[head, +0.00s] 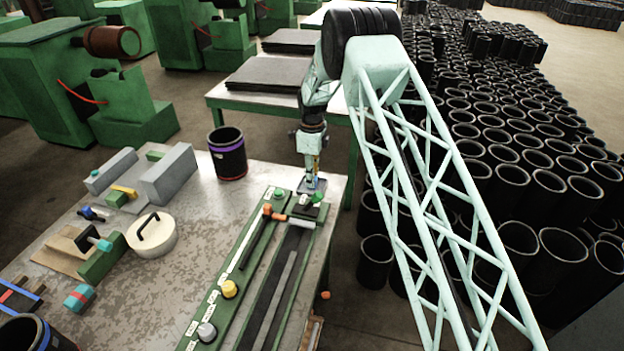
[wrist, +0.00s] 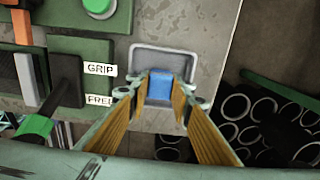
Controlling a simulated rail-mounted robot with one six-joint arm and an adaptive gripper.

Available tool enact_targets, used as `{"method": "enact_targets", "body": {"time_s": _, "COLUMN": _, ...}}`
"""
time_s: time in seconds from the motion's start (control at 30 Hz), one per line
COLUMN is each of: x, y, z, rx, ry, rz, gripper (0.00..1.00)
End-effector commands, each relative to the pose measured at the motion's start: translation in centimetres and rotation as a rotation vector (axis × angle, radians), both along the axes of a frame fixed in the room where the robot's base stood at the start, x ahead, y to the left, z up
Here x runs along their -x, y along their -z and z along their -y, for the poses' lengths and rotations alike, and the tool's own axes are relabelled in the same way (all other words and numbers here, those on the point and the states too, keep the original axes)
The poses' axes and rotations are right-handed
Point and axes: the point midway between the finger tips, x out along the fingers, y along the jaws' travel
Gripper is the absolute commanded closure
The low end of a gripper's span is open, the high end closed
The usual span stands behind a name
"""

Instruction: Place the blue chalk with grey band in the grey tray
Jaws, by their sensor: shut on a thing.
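My gripper (wrist: 161,84) is shut on the blue chalk (wrist: 159,88), which shows as a small blue block between the yellow-padded fingers in the wrist view. Its grey band cannot be made out clearly. The grey tray (wrist: 164,51) lies beneath and around the chalk in that view, with its far rim in sight and its near part hidden by the fingers. I cannot tell whether the chalk touches the tray floor. In the head view my gripper (head: 311,181) points down at the table's far right corner, and the tray is mostly hidden there.
A green control panel (head: 226,293) with knobs and levers stands just left of the tray. A black cylinder with a purple band (head: 228,156) stands farther left. The table edge is close on the right, with many black sleeves (head: 520,190) beyond.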

Motion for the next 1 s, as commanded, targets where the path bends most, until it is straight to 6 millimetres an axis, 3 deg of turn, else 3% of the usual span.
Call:
{"method": "enact_targets", "body": {"time_s": 0.4, "x": 0.00, "y": 0.32, "z": 0.00, "rx": 0.000, "ry": 0.000, "rz": 0.000, "gripper": 0.91}}
{"method": "enact_targets", "body": {"time_s": 0.43, "x": 0.00, "y": 0.34, "z": 0.00, "rx": 0.000, "ry": 0.000, "rz": 0.000, "gripper": 0.79}}
{"method": "enact_targets", "body": {"time_s": 0.57, "x": 0.00, "y": 0.28, "z": 0.00, "rx": 0.000, "ry": 0.000, "rz": 0.000, "gripper": 0.67}}
{"method": "enact_targets", "body": {"time_s": 1.0, "x": 0.00, "y": 0.07, "z": 0.00, "rx": 0.000, "ry": 0.000, "rz": 0.000, "gripper": 0.66}}
